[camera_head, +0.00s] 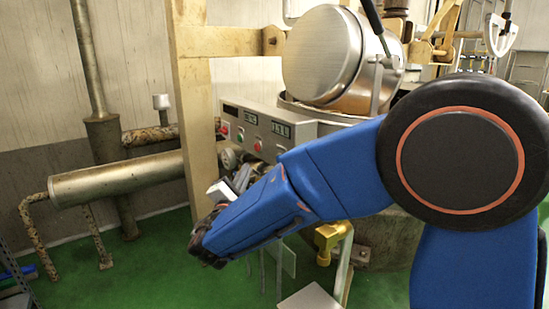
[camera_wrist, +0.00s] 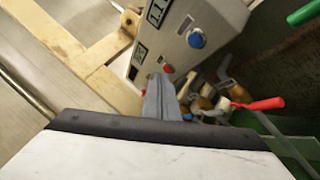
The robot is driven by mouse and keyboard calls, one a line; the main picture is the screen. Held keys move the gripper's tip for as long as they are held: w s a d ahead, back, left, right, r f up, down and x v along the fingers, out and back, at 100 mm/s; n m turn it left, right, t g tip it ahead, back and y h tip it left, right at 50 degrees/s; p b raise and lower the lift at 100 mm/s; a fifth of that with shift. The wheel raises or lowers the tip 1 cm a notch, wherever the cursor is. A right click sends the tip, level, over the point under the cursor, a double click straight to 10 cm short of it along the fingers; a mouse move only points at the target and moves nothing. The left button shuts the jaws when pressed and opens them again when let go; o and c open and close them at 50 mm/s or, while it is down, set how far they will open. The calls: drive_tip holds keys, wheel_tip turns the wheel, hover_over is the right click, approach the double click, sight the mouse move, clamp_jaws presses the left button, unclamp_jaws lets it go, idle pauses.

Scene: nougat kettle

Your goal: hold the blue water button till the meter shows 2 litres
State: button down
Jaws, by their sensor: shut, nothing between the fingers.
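The blue button (camera_wrist: 196,39) is round and sits on the grey control panel (camera_wrist: 215,14) in the wrist view. I do not make it out in the head view, where my arm covers part of the panel's lower edge. The panel (camera_head: 231,112) carries dark displays, one at its right (camera_head: 281,129), also partly seen in the wrist view (camera_wrist: 157,12); their digits are unreadable. My gripper (camera_wrist: 160,82) is shut and empty, its tips below and left of the blue button in the wrist view, apart from it. In the head view my gripper (camera_head: 242,178) is below the panel.
A red button (camera_wrist: 168,69) appears close beside my fingertips. Pipes and valves, including one with a red handle (camera_wrist: 262,104), lie right of the fingers. A large metal kettle (camera_head: 322,55) stands behind the panel, and a beige post (camera_head: 196,110) at its left.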

drive_tip(key=shift+w+a, duration=0.1)
drive_tip(key=shift+a, duration=0.05)
drive_tip(key=w+d, duration=0.5)
drive_tip(key=d, duration=0.2)
drive_tip(key=shift+d, duration=0.2)
idle(0.4)
drive_tip(key=shift+d, duration=0.15)
idle(2.0)
drive_tip(key=shift+w+d, duration=0.2)
drive_tip(key=shift+w+d, duration=0.25)
drive_tip(key=shift+d, duration=0.15)
idle(1.0)
drive_tip(key=shift+a, duration=0.15)
idle(2.2)
drive_tip(key=shift+s+a, duration=0.5)
drive_tip(key=shift+a, duration=0.1)
